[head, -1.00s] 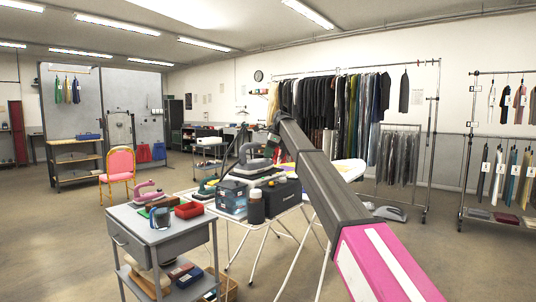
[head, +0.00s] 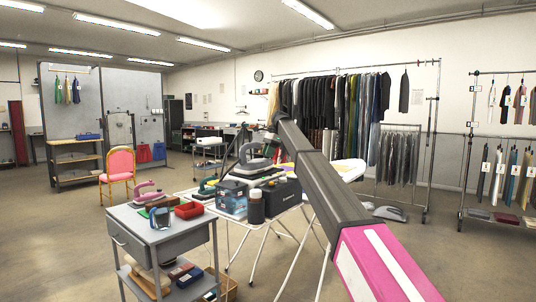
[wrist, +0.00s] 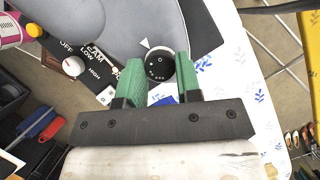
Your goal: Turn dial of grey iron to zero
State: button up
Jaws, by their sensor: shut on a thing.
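The grey iron (wrist: 110,22) fills the top of the wrist view. Its round black dial (wrist: 159,67) has small white marks, and a white triangle pointer sits on the body just above left of it. I cannot read clearly which mark faces the pointer. My gripper (wrist: 157,61) has green fingers on both sides of the dial, shut on it. A black panel with OFF, LOW and HIGH lettering and a white knob (wrist: 73,66) lies left of the dial. In the head view a grey iron (head: 256,164) stands among other things; my arm partly hides that area.
A blue-patterned white cloth surface (wrist: 240,70) lies right of the iron. Red and blue handled tools (wrist: 45,128) are at left. In the head view, a grey cart (head: 160,236) holds a pink iron (head: 149,196) and a red tray (head: 188,210). Garment racks line the wall.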

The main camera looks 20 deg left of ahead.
jog(key=shift+w+n+h, duration=0.1)
jog(key=shift+n+h, duration=0.2)
jog(key=shift+n, duration=0.5)
jog(key=o, duration=0.9)
jog(key=shift+o, duration=0.2)
jog(key=shift+a, duration=0.1)
